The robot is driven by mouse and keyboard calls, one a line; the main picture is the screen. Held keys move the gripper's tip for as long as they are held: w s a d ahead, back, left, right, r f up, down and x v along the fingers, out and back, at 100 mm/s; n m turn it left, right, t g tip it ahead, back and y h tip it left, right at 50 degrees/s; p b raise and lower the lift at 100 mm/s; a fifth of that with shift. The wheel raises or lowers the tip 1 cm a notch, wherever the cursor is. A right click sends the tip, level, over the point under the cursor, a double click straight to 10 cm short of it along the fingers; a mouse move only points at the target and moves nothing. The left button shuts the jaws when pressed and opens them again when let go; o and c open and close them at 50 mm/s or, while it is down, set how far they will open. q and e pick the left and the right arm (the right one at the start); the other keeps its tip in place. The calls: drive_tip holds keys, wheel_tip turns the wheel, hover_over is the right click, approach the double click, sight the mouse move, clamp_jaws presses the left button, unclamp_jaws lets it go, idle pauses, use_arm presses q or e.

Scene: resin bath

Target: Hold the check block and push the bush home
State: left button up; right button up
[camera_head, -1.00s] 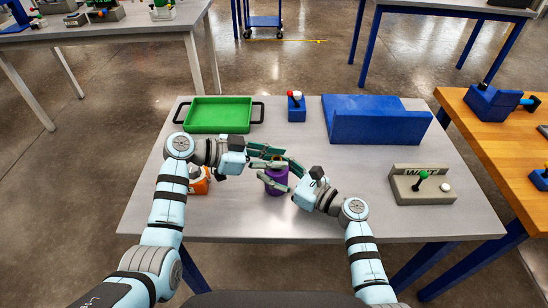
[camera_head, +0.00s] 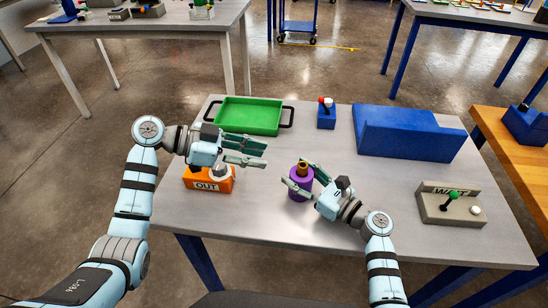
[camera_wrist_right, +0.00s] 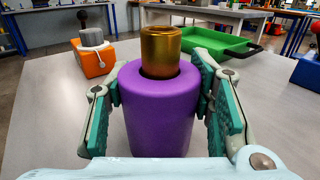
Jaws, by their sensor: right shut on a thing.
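The purple check block (camera_head: 300,188) is an upright cylinder on the grey table; it fills the middle of the right wrist view (camera_wrist_right: 160,115). The golden bush (camera_head: 302,167) sits in the hole in its top and stands well proud of it, upright, in the right wrist view (camera_wrist_right: 160,52). My right gripper (camera_head: 300,176) is shut on the block, with a green-padded finger on each side. My left gripper (camera_head: 262,155) is open and empty, left of the block and apart from the bush.
An orange box marked OUT (camera_head: 208,181) with a grey piece on top stands under my left gripper. A green tray (camera_head: 250,132), a small blue block (camera_head: 326,119) and a large blue stepped block (camera_head: 408,140) are behind. A grey WAIT box (camera_head: 450,208) with a green-knobbed lever is at right.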

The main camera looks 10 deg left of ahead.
drive_tip(key=o, duration=1)
